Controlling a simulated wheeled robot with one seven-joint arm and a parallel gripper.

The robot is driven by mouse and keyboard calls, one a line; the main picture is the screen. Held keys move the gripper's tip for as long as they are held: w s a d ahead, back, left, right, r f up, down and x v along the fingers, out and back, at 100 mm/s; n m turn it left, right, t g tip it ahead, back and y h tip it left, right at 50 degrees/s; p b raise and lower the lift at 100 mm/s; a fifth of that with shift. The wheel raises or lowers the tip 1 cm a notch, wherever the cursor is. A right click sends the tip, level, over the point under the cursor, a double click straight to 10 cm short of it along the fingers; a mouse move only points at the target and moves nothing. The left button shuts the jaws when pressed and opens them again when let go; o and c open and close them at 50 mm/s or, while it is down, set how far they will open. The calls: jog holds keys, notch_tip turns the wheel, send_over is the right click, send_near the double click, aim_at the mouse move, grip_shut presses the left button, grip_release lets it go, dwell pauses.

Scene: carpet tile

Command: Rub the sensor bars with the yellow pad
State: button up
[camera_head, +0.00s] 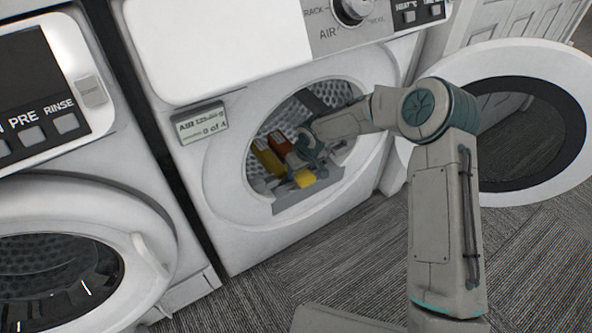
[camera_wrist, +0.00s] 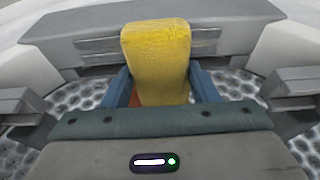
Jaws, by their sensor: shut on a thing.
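My gripper (camera_head: 305,160) reaches into the open drum of the dryer. In the wrist view its blue fingers (camera_wrist: 160,85) are shut on the yellow pad (camera_wrist: 157,50), one on each side. The pad also shows in the head view (camera_head: 305,179), just above the grey panel inside the drum opening. The metallic sensor bars (camera_wrist: 205,42) lie on the grey panel (camera_wrist: 245,22) in the wrist view. They show left and right of the pad, which hides their middle. I cannot tell whether the pad touches them.
A yellow block (camera_head: 267,157) and an orange-brown one (camera_head: 281,142) are in the drum, left of my gripper. The round dryer door (camera_head: 560,70) stands open at the right. Another washer (camera_head: 80,215) stands left.

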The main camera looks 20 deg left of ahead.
aim_at(311, 178)
jog(key=shift+w+d+f, duration=0.15)
jog(key=shift+w+d, duration=0.15)
jog(key=shift+d, duration=0.3)
jog(key=shift+c, duration=0.2)
jog(key=shift+s+d, duration=1.35)
jog(key=shift+d, duration=0.05)
jog(key=shift+r, duration=0.25)
jog(key=shift+w+a+r, duration=0.1)
jog(key=shift+w+a, duration=1.3)
jog(key=shift+a, duration=0.25)
jog(key=shift+r+p, duration=2.25)
jog(key=shift+r, duration=0.8)
